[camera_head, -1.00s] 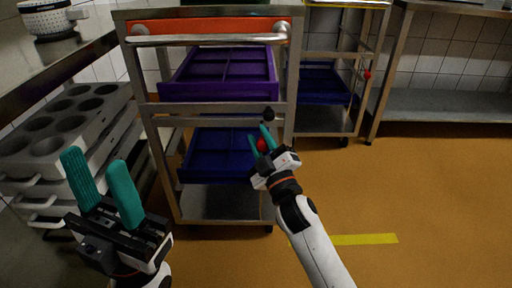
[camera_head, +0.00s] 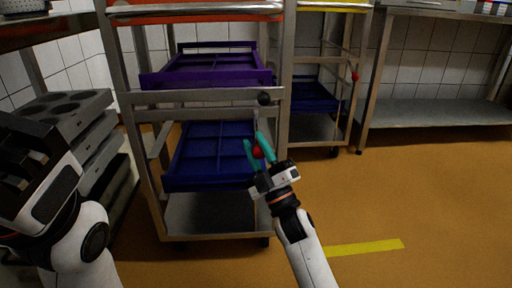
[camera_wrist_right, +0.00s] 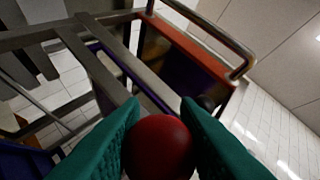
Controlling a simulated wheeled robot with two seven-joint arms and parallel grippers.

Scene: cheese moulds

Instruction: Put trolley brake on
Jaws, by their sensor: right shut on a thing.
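The steel trolley (camera_head: 205,98) stands in front of me with a red ball knob (camera_head: 258,152) low at its right front post. A black ball (camera_head: 264,98) sits above the knob on the trolley's crossbar. My right gripper (camera_head: 259,148) has its green fingers shut on the red knob. In the right wrist view the red knob (camera_wrist_right: 159,148) sits between both fingers, and the lever behind it is hidden. My left arm is at the lower left; its gripper's dark body shows, but its fingers do not.
The trolley carries a purple tray (camera_head: 150,82) and a blue tray (camera_head: 180,184) below it. A second trolley (camera_head: 315,125) with its own red knob (camera_head: 355,77) stands behind right. Grey moulds (camera_head: 70,108) are stacked at left.

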